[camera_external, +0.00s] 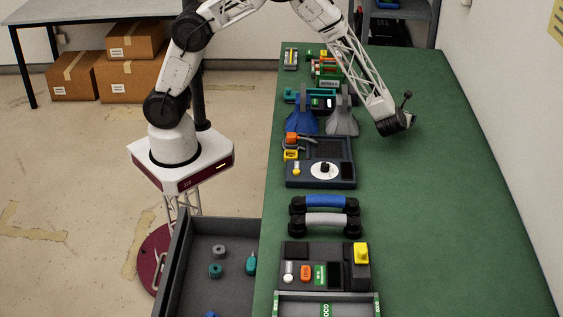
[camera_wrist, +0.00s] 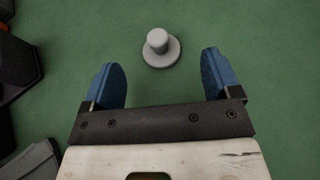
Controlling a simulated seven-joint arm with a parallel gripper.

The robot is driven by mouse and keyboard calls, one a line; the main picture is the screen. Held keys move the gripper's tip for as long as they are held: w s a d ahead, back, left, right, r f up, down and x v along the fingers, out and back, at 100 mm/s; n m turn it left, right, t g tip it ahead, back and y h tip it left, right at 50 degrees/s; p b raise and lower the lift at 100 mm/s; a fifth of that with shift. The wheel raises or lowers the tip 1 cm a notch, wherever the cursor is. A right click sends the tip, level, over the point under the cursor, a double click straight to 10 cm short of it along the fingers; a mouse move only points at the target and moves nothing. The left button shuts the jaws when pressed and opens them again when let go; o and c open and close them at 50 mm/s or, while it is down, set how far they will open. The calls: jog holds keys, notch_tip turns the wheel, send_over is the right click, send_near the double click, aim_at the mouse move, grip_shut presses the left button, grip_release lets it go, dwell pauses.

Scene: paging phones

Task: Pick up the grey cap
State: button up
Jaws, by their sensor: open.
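The grey cap (camera_wrist: 160,47), a round flange with a short knob on top, stands upright on the green table in the wrist view. My gripper (camera_wrist: 163,77) is open, its two blue fingers spread wide and empty. In that view the cap appears just beyond the fingertips, roughly centred between them, with no visible contact. In the external view my gripper (camera_external: 397,123) is over the table, right of the blue and grey cone-shaped pieces. I cannot make out the cap there; the gripper may hide it.
A blue cone-shaped piece (camera_external: 302,117) and a grey one (camera_external: 342,117) stand left of my gripper. Panels and handles line the table's left side. A dark tray (camera_external: 233,290) at lower left holds small grey and teal parts. The green table (camera_external: 460,200) is clear on the right.

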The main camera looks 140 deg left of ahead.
jog(key=shift+s+a+f, duration=0.1)
jog(key=shift+a+f, duration=0.05)
jog(key=shift+a, duration=0.2)
jog(key=shift+a, duration=0.1)
jog(key=shift+x, duration=2.55)
jog(key=shift+s, duration=0.1)
jog(key=c, duration=1)
